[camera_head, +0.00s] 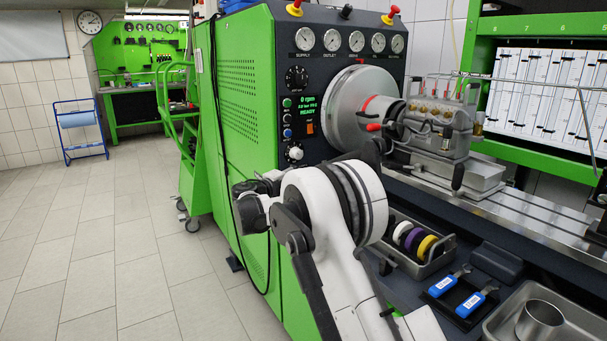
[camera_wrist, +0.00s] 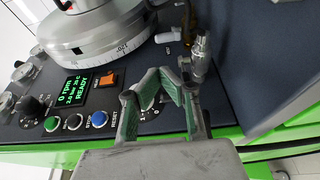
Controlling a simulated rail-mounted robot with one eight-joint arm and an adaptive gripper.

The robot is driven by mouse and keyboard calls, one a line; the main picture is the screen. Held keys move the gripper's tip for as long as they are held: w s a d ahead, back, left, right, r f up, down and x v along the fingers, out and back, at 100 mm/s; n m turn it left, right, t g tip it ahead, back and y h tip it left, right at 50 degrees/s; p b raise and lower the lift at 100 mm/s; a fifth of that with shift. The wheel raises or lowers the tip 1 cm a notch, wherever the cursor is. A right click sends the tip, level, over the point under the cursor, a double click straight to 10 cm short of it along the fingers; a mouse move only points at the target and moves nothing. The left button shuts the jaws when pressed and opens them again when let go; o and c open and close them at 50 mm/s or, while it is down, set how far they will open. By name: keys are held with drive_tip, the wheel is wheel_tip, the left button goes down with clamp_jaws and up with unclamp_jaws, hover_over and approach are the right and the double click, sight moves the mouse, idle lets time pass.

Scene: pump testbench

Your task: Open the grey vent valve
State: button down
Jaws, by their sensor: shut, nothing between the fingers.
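In the wrist view, a pale grey handle-like piece (camera_wrist: 168,36) sticks out below the round pump drive housing. A silver-grey upright fitting (camera_wrist: 201,58) stands to its right. I cannot tell for certain which of them is the grey vent valve, nor its exact setting. My gripper (camera_wrist: 162,78) is shut and empty, in front of the panel. Its green-lined fingers are just left of the silver fitting, apart from it in the picture, and partly cover a dial. In the head view, my arm hides this low part of the panel.
The panel has a display (camera_head: 313,103) reading 0 rpm and READY, an orange switch (camera_wrist: 106,79) and a blue button (camera_wrist: 99,119). The drive housing (camera_wrist: 95,35) is close above. A tray with coloured rings (camera_head: 443,262) and blue-tagged pieces (camera_head: 478,301) lie on the bench.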

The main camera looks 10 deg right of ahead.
drive_tip(key=b+x, duration=0.1)
drive_tip(key=x, duration=0.7)
drive_tip(key=shift+w+d+b, duration=0.2)
drive_tip(key=shift+b, duration=0.15)
drive_tip(key=shift+s+a, duration=0.1)
